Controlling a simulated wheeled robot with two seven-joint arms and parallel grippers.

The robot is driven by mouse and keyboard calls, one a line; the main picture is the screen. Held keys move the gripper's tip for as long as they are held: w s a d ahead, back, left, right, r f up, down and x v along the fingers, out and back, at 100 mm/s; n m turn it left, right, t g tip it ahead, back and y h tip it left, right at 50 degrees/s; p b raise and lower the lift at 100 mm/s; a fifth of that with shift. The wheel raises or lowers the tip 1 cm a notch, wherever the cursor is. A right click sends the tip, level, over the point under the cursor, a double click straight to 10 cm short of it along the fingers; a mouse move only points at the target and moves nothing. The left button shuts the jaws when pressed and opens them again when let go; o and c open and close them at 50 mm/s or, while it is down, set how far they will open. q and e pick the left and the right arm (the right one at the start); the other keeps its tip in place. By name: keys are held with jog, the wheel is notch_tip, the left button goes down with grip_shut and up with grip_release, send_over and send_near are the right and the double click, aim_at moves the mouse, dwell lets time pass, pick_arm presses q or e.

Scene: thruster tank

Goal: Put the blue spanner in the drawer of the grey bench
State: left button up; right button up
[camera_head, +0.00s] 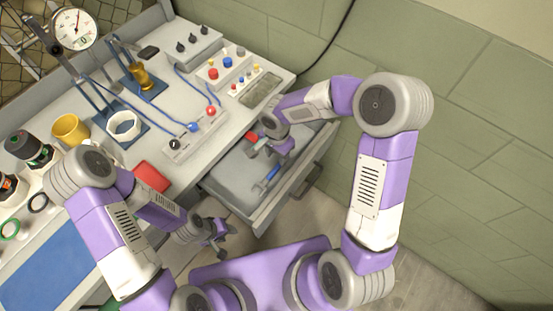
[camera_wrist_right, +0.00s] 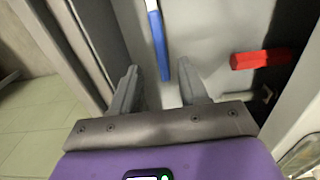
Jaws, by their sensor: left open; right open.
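The drawer (camera_head: 231,181) of the grey bench (camera_head: 188,168) is pulled open at the bench's front. The blue spanner (camera_head: 267,179) lies inside the drawer, near its front wall. In the right wrist view the blue spanner (camera_wrist_right: 159,48) shows just beyond the fingertips, apart from them as far as I can see. My right gripper (camera_head: 268,150) is over the drawer, open and empty; its two fingers also show in the right wrist view (camera_wrist_right: 162,82). My left gripper (camera_head: 220,240) is open and empty, low in front of the bench, left of the drawer.
A red object (camera_wrist_right: 262,58) lies in the drawer's back part. The bench top holds a red box (camera_head: 151,177), a yellow mug (camera_head: 70,129), a white ring-like cup (camera_head: 123,125), a blue mat (camera_head: 45,265) and control boxes with knobs. A green tiled wall (camera_head: 430,60) stands at the right.

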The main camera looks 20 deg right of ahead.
notch_tip(320, 180, up, 5)
jog(key=shift+p, duration=0.45)
